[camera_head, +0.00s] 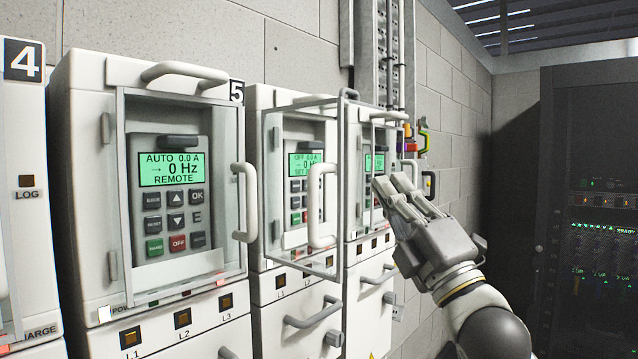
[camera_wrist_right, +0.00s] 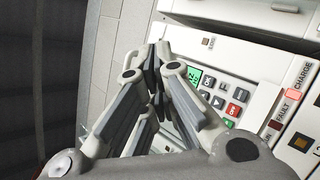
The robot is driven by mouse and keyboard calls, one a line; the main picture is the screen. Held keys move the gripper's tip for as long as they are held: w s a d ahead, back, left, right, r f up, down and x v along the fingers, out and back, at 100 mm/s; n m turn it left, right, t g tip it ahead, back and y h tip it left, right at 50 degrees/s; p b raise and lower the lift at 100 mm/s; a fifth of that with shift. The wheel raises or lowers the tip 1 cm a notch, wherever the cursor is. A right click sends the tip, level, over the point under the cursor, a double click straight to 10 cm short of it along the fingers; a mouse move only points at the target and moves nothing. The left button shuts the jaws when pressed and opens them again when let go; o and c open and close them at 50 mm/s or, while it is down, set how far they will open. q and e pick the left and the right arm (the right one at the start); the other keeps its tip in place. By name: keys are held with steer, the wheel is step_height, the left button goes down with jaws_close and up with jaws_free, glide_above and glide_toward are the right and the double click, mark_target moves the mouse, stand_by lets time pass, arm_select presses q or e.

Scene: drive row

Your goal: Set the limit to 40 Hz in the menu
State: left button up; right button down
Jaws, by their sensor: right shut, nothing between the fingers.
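A row of drives has keypads with green screens. The large near drive's keypad (camera_head: 170,195) reads "AUTO 0.0 A, 0 Hz, REMOTE" behind a clear door (camera_head: 120,180). The middle drive's keypad (camera_head: 303,185) reads "OFF 0.0 A, 0 Hz"; a clear framed door (camera_head: 341,215) stands swung out beside it. The far drive's keypad (camera_head: 374,165) is partly hidden by my right gripper (camera_head: 388,183). My right gripper is shut and empty in front of that drive. In the right wrist view its fingertips (camera_wrist_right: 155,52) are together, beside a keypad (camera_wrist_right: 218,95) with a red OFF button. My left gripper is not in view.
A drive with plate "4" (camera_head: 22,60) is cut off at the left. Handles (camera_head: 315,312) stick out below the keypads. A dark rack (camera_head: 590,200) with lit lamps stands at the right. Coloured hooks (camera_head: 424,140) hang on the block wall behind.

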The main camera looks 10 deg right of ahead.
steer(key=shift+w, duration=0.1)
steer(key=w+a, duration=0.5)
steer(key=w, duration=0.1)
steer(key=shift+w+a, duration=0.25)
steer(key=shift+w, duration=0.15)
steer(key=shift+w+a, duration=0.1)
steer(key=shift+w, duration=0.05)
stand_by(1.4)
steer(key=shift+w+a, duration=0.15)
steer(key=shift+w, duration=0.05)
steer(key=shift+w+a+p, duration=0.15)
steer(key=shift+w+p, duration=0.05)
steer(key=shift+p, duration=0.1)
stand_by(1.1)
steer(key=shift+s+d, duration=0.45)
steer(key=shift+s, duration=0.1)
steer(key=shift+w+a, duration=0.1)
stand_by(0.4)
steer(key=shift+w+a, duration=0.2)
